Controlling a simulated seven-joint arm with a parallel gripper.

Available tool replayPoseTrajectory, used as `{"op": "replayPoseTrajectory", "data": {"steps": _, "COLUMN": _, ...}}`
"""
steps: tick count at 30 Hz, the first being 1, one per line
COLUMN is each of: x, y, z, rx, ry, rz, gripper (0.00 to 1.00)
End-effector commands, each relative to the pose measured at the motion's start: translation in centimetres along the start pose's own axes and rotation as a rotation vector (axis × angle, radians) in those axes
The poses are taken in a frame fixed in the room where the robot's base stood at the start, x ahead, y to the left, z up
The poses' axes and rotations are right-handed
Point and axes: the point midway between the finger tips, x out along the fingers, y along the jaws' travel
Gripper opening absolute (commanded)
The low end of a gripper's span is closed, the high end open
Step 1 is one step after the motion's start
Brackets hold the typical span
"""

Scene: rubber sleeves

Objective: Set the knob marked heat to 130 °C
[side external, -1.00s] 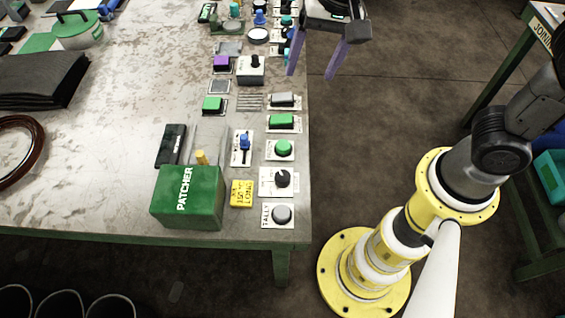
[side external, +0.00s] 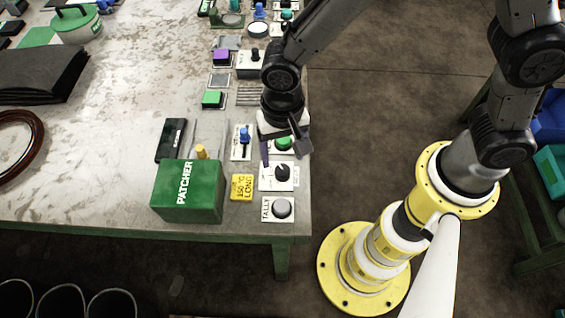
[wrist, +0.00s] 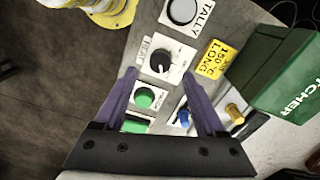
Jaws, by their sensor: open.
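A black knob (side external: 282,172) with a pale pointer line sits on a white plate near the table's right edge. It also shows in the wrist view (wrist: 160,62), with a word beside it too small to read surely and small scale marks around it. My gripper (side external: 287,158) is open, fingers pointing down, above the panels just behind the knob. In the wrist view the purple fingertips (wrist: 158,74) are spread, with the knob ahead between them. I cannot tell the knob's exact setting. Nothing is between the fingers.
A grey button marked TALLY (side external: 282,208) lies in front of the knob. A yellow note (side external: 242,187) and a green PATCHER box (side external: 188,192) stand to the left. A green button (side external: 283,143) and a blue-handled slider (side external: 244,140) are close to the gripper.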

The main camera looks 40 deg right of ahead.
Motion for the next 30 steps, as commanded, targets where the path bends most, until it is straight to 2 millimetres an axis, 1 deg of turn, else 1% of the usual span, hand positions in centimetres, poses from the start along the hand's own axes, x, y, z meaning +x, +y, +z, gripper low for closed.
{"op": "replayPoseTrajectory", "data": {"steps": 1, "x": 1.0, "y": 0.1, "z": 0.0, "rx": 0.0, "ry": -0.002, "rz": 0.005, "gripper": 0.73}}
{"op": "replayPoseTrajectory", "data": {"steps": 3, "x": 2.1, "y": 0.1, "z": 0.0, "rx": 0.0, "ry": -0.001, "rz": 0.003, "gripper": 0.73}}
{"op": "replayPoseTrajectory", "data": {"steps": 6, "x": 3.4, "y": 0.0, "z": 0.0, "rx": 0.0, "ry": -0.001, "rz": 0.002, "gripper": 0.73}}
{"op": "replayPoseTrajectory", "data": {"steps": 9, "x": 4.3, "y": 0.0, "z": 0.0, "rx": 0.0, "ry": 0.0, "rz": 0.001, "gripper": 0.73}}
{"op": "replayPoseTrajectory", "data": {"steps": 13, "x": 4.8, "y": 0.0, "z": 0.0, "rx": 0.0, "ry": 0.0, "rz": 0.0, "gripper": 0.73}}
{"op": "replayPoseTrajectory", "data": {"steps": 21, "x": 4.9, "y": 0.0, "z": 0.0, "rx": 0.0, "ry": 0.0, "rz": -0.001, "gripper": 0.73}}
{"op": "replayPoseTrajectory", "data": {"steps": 23, "x": 4.9, "y": 0.0, "z": 0.0, "rx": 0.0, "ry": 0.0, "rz": -0.001, "gripper": 0.62}}
{"op": "replayPoseTrajectory", "data": {"steps": 24, "x": 4.9, "y": 0.0, "z": 0.0, "rx": 0.0, "ry": 0.0, "rz": -0.001, "gripper": 0.55}}
{"op": "replayPoseTrajectory", "data": {"steps": 26, "x": 4.9, "y": 0.0, "z": 0.0, "rx": 0.0, "ry": 0.001, "rz": -0.001, "gripper": 0.44}}
{"op": "replayPoseTrajectory", "data": {"steps": 30, "x": 4.9, "y": 0.0, "z": 0.0, "rx": 0.0, "ry": 0.001, "rz": -0.001, "gripper": 0.19}}
